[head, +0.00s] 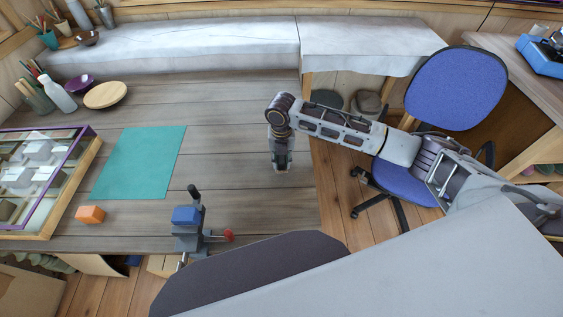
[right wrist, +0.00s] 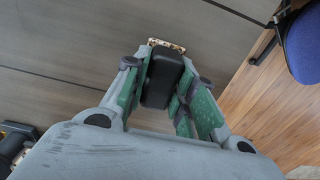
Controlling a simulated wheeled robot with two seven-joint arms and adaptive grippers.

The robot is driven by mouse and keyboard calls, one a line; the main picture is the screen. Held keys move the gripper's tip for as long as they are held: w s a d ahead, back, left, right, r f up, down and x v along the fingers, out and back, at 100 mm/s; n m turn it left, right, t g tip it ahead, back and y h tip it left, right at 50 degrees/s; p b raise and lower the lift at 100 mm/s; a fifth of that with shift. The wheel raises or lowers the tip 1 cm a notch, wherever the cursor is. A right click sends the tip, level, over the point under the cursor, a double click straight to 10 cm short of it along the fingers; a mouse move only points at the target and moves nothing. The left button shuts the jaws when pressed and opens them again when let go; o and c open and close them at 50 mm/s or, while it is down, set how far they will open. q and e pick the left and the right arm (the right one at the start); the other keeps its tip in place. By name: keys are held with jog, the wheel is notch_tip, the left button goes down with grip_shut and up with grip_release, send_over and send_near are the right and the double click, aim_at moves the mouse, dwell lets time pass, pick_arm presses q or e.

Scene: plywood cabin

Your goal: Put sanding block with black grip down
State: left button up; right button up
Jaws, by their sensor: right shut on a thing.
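My right gripper (head: 280,166) reaches down over the wooden table (head: 245,112), near its right edge. In the right wrist view my gripper (right wrist: 166,78) is shut on the sanding block's black grip (right wrist: 161,82), with a green-padded finger on each side. A speckled tan edge of the sanding block (right wrist: 166,44) shows past the grip. In the head view the block is hidden or too small to make out. I cannot tell whether it touches the tabletop. My left gripper is not in view.
A teal mat (head: 140,162), an orange block (head: 90,214) and a purple-edged case (head: 88,150) lie to the left. A vise (head: 188,232) stands at the front edge. A blue chair (head: 456,88) is at the right. The tabletop between mat and gripper is clear.

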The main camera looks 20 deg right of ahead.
jog(key=shift+f, duration=0.85)
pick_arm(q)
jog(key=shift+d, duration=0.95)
pick_arm(e)
jog(key=shift+f, duration=0.15)
jog(key=shift+f, duration=0.1)
jog(key=o, duration=1)
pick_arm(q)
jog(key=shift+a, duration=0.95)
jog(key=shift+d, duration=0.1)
